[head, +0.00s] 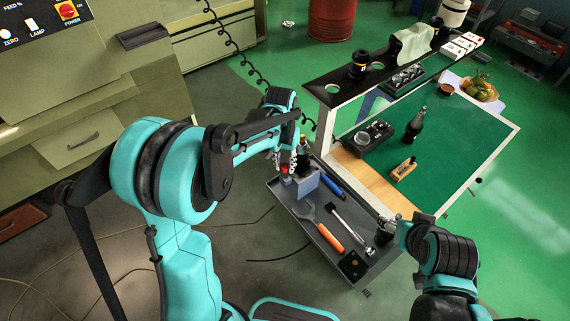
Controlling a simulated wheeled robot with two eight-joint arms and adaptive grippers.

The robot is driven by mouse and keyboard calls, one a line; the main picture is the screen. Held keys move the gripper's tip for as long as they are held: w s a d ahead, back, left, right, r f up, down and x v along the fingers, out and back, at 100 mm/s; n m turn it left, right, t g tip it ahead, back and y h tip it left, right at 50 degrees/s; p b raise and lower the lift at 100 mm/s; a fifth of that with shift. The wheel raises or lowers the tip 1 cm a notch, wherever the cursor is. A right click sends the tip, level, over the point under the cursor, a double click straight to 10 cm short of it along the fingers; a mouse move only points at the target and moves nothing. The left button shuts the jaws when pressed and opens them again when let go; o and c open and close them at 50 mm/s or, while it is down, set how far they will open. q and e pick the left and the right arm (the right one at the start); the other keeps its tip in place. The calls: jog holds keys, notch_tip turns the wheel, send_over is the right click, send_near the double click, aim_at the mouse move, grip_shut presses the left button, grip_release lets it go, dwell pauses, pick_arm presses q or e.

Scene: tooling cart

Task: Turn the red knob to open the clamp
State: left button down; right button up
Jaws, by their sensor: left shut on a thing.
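The red knob (285,180) shows as a small red spot at the far left corner of the grey tray, beside the grey-blue clamp block (306,186). A dark bottle-shaped object (304,151) stands upright at the block. My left gripper (285,166) comes down over the knob and is shut on it; its fingers hide part of the knob. How far the clamp is open is too small to tell. My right gripper (390,226) is at the tray's right edge, close to a dark round object; its fingers are too small to read.
The tray (284,206) holds an orange-handled tool (330,238), a hammer-like tool (350,225) and a blue cylinder (332,187). The green cart top (455,150) carries a dark bottle (415,124) and a wooden block (404,169). A black raised shelf (335,88) stands behind.

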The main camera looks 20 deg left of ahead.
aim_at(283, 165)
pick_arm(q)
jog(key=shift+m, duration=2.2)
jog(key=c, duration=1.5)
grip_release()
jog(key=shift+c, duration=0.2)
jog(key=shift+r, duration=0.15)
notch_tip(283, 165, up, 12)
jog(key=shift+w+a, duration=0.15)
jog(key=shift+a, duration=0.15)
